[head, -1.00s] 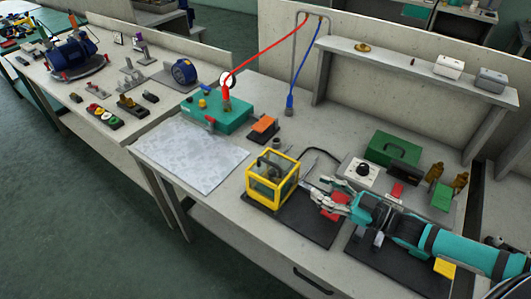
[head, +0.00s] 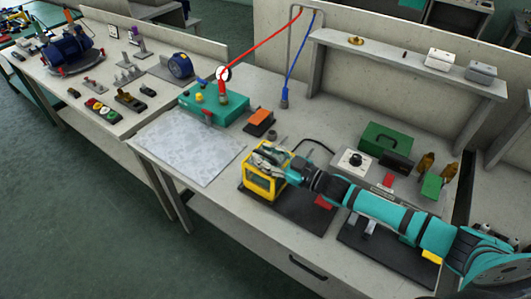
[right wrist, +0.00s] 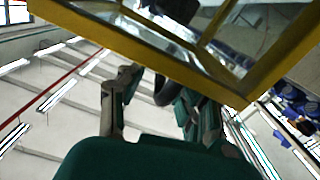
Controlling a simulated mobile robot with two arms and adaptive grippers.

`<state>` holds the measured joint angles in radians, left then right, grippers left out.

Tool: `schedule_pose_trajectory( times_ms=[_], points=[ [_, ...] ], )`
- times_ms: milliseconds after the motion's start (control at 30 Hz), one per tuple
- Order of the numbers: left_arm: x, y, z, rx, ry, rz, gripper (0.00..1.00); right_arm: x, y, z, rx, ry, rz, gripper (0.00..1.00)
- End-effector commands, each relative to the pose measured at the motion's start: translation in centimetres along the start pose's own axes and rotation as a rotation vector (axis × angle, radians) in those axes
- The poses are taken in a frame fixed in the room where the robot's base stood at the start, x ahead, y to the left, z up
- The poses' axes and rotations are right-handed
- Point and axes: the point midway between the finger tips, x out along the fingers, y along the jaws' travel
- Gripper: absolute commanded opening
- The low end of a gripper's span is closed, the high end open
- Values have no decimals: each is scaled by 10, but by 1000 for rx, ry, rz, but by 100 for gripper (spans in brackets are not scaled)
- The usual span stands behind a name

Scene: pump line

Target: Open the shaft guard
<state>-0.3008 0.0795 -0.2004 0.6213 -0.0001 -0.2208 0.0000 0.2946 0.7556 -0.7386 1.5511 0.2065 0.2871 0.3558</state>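The shaft guard, a yellow-framed box with clear panels (head: 262,186), stands on a dark base plate on the bench in the head view. My right gripper (head: 264,156) is at the top of the guard and covers much of its upper part. In the right wrist view a yellow frame edge (right wrist: 170,62) crosses close above the fingers. The fingers of the right gripper (right wrist: 157,95) stand apart, with a dark curved part between them. Contact with the guard is unclear. The shaft inside is largely hidden. My left gripper is out of view.
A grey control box with a black knob (head: 353,160) and a green case (head: 390,139) stand right of the guard, behind my right arm. An orange-topped block (head: 258,118) and a teal unit (head: 214,106) stand behind it. A pale sheet (head: 188,146) lies to the left.

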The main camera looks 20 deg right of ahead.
Motion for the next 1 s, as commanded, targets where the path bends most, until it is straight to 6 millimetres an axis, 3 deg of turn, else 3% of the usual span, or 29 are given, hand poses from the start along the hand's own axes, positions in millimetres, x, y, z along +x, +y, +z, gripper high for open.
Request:
schedule_pose_trajectory(
  times_ms=[100,300,567,1000],
  points=[
    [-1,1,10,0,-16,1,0,2,0,1,0,-2,0,34],
    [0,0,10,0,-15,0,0,2,0,1,0,-1,0,33],
    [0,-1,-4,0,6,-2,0,2,0,1,0,-1,0,0],
    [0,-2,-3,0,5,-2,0,2,-1,0,0,-1,-1,0]
  ],
)
